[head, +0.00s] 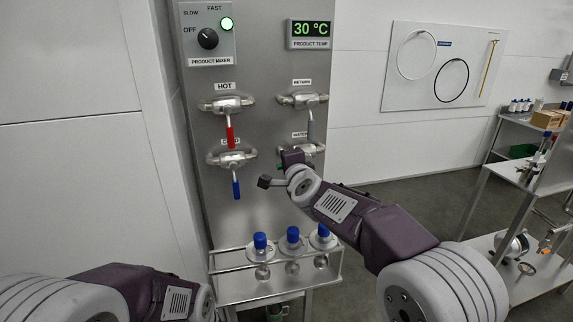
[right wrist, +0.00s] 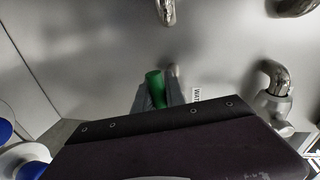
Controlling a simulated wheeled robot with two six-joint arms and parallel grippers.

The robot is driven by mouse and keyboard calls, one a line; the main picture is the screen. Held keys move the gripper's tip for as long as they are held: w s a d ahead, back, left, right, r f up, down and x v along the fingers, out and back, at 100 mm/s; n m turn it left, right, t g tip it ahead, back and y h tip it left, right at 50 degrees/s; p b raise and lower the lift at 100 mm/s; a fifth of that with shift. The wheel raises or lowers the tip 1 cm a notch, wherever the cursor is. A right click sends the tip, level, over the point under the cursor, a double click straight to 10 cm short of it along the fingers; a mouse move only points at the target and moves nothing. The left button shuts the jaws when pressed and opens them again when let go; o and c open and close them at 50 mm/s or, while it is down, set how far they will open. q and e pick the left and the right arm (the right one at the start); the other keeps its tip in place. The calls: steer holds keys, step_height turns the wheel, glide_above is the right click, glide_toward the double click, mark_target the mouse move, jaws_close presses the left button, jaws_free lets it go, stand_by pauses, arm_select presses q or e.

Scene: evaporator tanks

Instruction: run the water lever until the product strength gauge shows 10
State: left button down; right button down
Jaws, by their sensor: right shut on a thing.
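The water valve (head: 313,148) sits at the lower right of the steel panel, under a partly covered label. Its green lever handle (right wrist: 155,86) shows in the right wrist view, beside a label reading "WAT". My right gripper (head: 287,158) is at this valve and hides most of the lever in the head view. In the right wrist view its fingers are shut around the green handle. The product strength gauge is not visible in either view. My left arm shows at the bottom left of the head view, but its gripper is out of view.
The hot valve's red lever (head: 230,136), a blue lever (head: 236,187) and the return valve's grey lever (head: 311,127) hang down. The temperature display (head: 311,34) reads 30 °C. The mixer knob (head: 208,38) is above.

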steer(key=shift+r, duration=0.1)
stand_by(0.3)
steer(key=c, duration=1.4)
jaws_free()
steer(key=v, duration=0.9)
